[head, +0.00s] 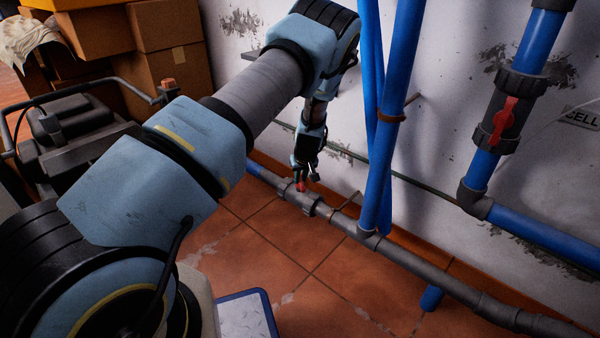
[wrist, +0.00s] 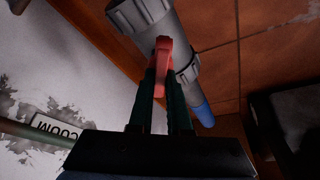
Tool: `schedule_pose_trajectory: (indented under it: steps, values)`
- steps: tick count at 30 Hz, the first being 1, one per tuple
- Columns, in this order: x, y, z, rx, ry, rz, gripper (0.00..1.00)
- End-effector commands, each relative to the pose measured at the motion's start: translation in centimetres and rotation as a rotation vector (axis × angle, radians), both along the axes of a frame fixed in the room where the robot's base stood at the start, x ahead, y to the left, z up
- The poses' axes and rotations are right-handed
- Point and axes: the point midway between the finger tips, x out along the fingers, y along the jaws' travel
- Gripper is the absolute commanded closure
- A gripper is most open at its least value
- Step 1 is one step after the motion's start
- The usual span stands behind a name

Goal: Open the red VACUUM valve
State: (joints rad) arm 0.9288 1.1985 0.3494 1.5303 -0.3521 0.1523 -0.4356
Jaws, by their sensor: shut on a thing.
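A red valve handle (head: 300,186) sits on a grey valve body in the low pipe run (head: 316,208) along the wall, at mid-picture in the head view. My gripper (head: 306,172) reaches down to it from above. In the wrist view the red handle (wrist: 163,50) stands between the two dark fingers (wrist: 160,85), which are shut on it. The grey pipe with ribbed collars (wrist: 150,25) lies just beyond. I cannot tell exactly how far the handle is turned from the pipe.
A partly hidden wall label (wrist: 56,130) shows rotated in the wrist view. Blue upright pipes (head: 388,120) stand right of my gripper. Boxes (head: 170,70) stand at left. Tiled floor (head: 290,245) is open in front.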

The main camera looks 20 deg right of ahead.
Motion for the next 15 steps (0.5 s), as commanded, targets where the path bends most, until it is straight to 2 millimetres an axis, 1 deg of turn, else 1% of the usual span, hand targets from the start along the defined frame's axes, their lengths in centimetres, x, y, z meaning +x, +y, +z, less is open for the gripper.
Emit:
schedule_pose_trajectory:
  steps: [1,9,15]
  values:
    - [-0.1,-0.17,0.23,0.004,-0.001,0.04,1.0]
    - [-0.06,-0.3,-0.04,0.002,-0.001,0.284,1.0]
    - [0.03,-0.35,-0.08,0.001,-0.001,0.428,1.0]
